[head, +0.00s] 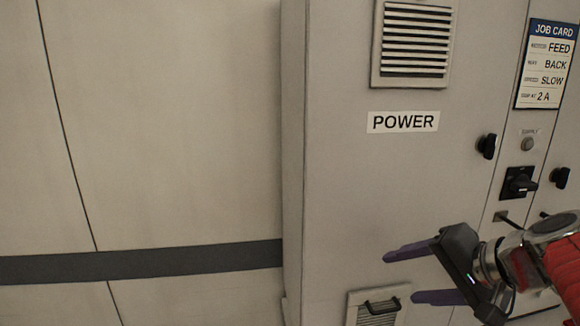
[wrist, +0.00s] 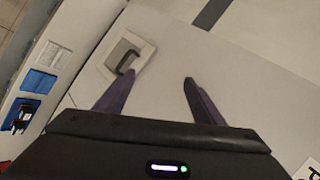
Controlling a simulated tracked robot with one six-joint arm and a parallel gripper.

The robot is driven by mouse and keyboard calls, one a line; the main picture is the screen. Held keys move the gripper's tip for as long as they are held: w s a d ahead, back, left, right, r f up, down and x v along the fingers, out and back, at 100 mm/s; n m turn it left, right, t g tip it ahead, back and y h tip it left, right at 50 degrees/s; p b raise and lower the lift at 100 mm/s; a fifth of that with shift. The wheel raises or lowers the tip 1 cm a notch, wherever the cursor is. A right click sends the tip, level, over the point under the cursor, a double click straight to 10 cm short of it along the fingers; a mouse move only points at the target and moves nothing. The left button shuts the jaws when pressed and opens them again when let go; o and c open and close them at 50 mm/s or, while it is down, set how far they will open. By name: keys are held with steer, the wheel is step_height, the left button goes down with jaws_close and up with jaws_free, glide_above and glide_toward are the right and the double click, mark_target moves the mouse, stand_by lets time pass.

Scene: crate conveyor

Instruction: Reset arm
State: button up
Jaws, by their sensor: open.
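My gripper (head: 405,275) is at the lower right in the head view, with its purple fingers spread apart and nothing between them. It points left in front of the grey cabinet (head: 400,190). In the wrist view the fingers of my gripper (wrist: 158,88) also stand apart and empty, with the pale cabinet face beyond them. My red-sleeved arm enters from the right edge in the head view.
The cabinet bears a vent (head: 413,42), a POWER label (head: 403,121), a black rotary switch (head: 519,184), black knobs (head: 487,146) and a job card (head: 546,64). A handled panel (head: 377,308) is low by my gripper. The wall (head: 170,130) at left is clear.

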steer(key=s+a+f+n+g+h, duration=0.1)
steer(key=s+a+f+n+h, duration=0.1)
steer(key=s+a+f+n, duration=0.1)
steer(key=s+a+f+n+g+h, duration=0.1)
steer(key=s+a+f+n+h, duration=0.2)
steer(key=s+f+n, duration=0.2)
steer(key=shift+s+a+f+n+g, duration=0.35)
steer(key=shift+s+f, duration=0.85)
steer(key=shift+s, duration=1.05)
